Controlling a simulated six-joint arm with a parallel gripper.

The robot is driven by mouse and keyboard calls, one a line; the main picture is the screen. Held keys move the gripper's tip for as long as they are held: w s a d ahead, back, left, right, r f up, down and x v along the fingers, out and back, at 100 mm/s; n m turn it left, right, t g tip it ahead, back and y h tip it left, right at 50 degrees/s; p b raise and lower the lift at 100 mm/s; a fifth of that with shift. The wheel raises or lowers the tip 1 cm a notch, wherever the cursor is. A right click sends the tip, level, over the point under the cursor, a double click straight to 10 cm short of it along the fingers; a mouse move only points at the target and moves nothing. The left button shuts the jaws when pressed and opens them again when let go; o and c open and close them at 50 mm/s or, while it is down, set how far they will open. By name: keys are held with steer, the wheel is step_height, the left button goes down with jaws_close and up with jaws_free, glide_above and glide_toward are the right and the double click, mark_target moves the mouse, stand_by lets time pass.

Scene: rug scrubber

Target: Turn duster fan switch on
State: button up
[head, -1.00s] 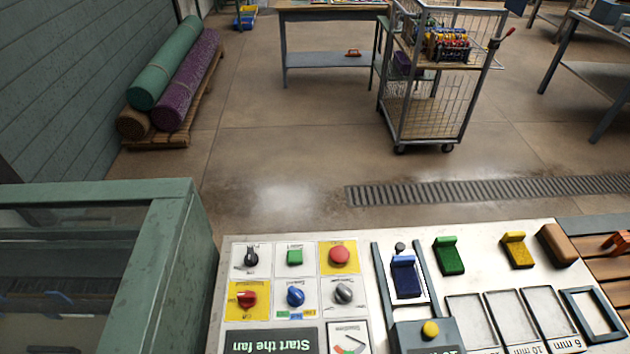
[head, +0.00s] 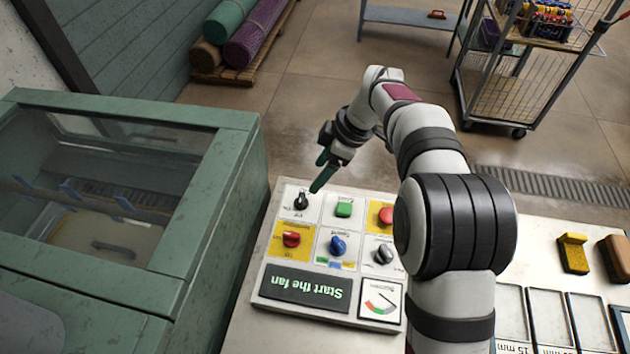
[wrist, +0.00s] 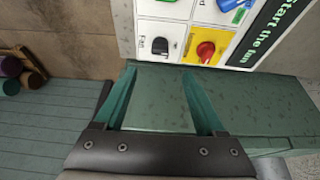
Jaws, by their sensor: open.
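The black switch also shows in the wrist view (wrist: 160,45), with a small label that seems to read "Fan". My gripper (head: 318,184) is just above and to the right of the switch in the head view. In the wrist view my gripper (wrist: 158,70) has its two green fingers apart and empty, with the switch beyond the fingertips. I cannot tell whether a finger touches the switch.
A display (head: 305,287) reads "Start the fan". A green glass-topped machine (head: 196,217) stands left of the panel.

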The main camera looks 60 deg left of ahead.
mark_target(302, 197)
steer(key=x, duration=1)
steer(key=shift+f, duration=0.15)
jaws_close()
